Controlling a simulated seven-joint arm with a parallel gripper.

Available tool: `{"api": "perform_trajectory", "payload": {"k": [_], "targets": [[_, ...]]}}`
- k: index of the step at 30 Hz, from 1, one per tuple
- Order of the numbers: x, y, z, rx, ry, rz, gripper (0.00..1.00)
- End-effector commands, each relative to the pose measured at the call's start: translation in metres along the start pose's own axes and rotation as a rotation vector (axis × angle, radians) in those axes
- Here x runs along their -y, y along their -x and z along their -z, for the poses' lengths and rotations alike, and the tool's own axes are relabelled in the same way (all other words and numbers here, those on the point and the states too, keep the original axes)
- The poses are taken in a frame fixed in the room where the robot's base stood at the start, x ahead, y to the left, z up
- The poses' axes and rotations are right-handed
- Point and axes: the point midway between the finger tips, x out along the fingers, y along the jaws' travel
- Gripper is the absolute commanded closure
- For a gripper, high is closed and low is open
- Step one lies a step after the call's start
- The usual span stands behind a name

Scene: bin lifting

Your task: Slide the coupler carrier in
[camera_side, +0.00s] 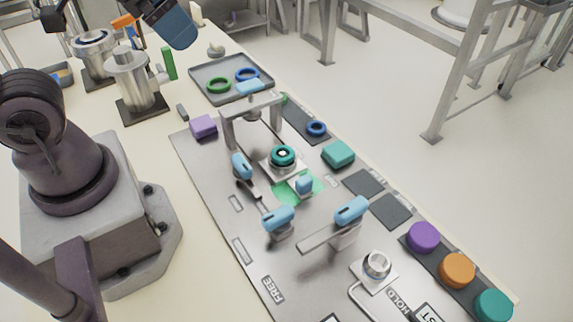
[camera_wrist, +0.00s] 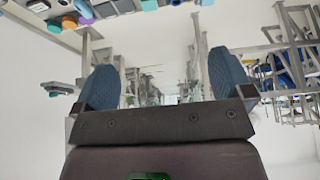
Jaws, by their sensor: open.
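What looks like the coupler carrier (camera_side: 280,166) is a small silver block on the grey work board. A teal ring-shaped coupler (camera_side: 283,155) sits on top of it, close to a silver arch (camera_side: 228,128). A small light-blue handle (camera_side: 304,184) stands just in front, over a green-marked patch. My gripper (camera_side: 178,28) is high at the top of the side view, far from the carrier. In the wrist view my gripper (camera_wrist: 166,78) shows two blue fingers wide apart with nothing between them. I cannot make out the carrier in the wrist view.
Other blue-handled levers (camera_side: 278,219) stand on the board (camera_side: 215,195). A grey tray (camera_side: 205,92) with green and blue rings is behind. Purple, orange and teal round pieces (camera_side: 457,270) line the front right. Metal cylinders (camera_side: 132,78) stand at the left.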

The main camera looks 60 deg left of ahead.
Motion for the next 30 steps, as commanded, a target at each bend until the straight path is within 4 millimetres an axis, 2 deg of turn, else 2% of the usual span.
{"api": "perform_trajectory", "payload": {"k": [11, 12, 16, 18, 23, 30], "targets": [[0.0, 0.0, 0.0, 0.0, 0.0, 0.0, 0.02], [0.0, 0.0, 0.0, 0.0, 0.0, 0.0, 0.04], [-0.005, -0.004, -0.001, 0.021, -0.023, -0.012, 0.34], [-0.01, -0.014, -0.003, 0.073, -0.045, -0.027, 0.49], [-0.028, -0.048, 0.002, 0.237, -0.091, -0.079, 0.49], [-0.062, -0.117, 0.015, 0.447, -0.106, -0.106, 0.49]]}}
